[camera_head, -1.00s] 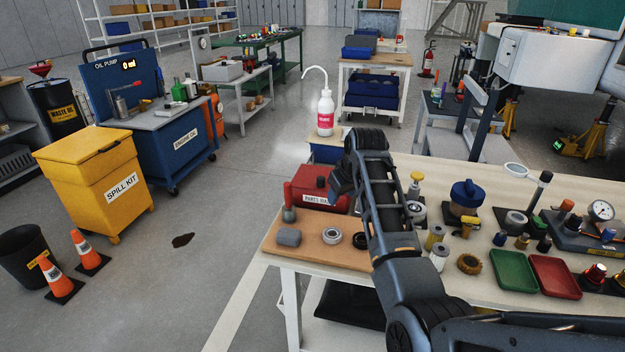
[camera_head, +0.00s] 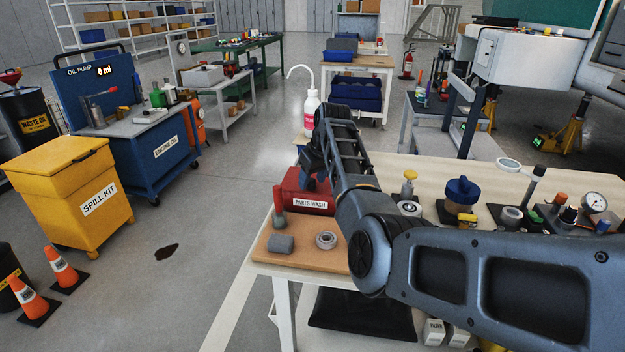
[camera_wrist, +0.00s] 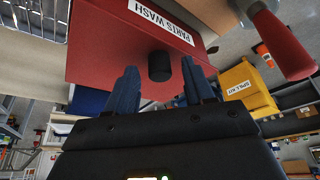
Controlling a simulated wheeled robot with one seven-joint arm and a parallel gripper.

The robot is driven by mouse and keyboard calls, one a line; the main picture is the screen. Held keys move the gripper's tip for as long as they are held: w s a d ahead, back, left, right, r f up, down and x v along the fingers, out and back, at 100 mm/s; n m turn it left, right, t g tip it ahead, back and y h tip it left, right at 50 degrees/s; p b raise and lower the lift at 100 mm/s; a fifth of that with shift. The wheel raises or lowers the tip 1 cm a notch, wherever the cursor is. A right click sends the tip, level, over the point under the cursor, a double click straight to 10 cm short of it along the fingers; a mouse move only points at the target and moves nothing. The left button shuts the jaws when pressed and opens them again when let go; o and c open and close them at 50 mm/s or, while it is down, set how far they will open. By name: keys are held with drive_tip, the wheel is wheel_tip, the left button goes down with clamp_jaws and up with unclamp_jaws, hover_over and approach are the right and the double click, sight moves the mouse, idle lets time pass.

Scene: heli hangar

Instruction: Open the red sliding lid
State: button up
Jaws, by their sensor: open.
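The red parts wash box (camera_head: 318,203) stands on the near left part of the workbench. It also fills the top of the wrist view (camera_wrist: 110,45), with its label upside down. A black knob (camera_wrist: 160,66) sticks out from its red surface, taken to be the sliding lid. My gripper (camera_wrist: 158,68) is open, with one blue finger on each side of the knob and visible gaps. Contact is not visible. In the head view my gripper (camera_head: 311,181) is over the back of the box, and my arm hides the knob. The lid's edges cannot be made out.
A white solvent bottle (camera_head: 311,112) stands behind. Several jars fill the bench's right.

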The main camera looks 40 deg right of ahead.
drive_tip(key=shift+w+f, duration=0.1)
drive_tip(key=shift+f, duration=0.15)
clamp_jaws()
idle(0.4)
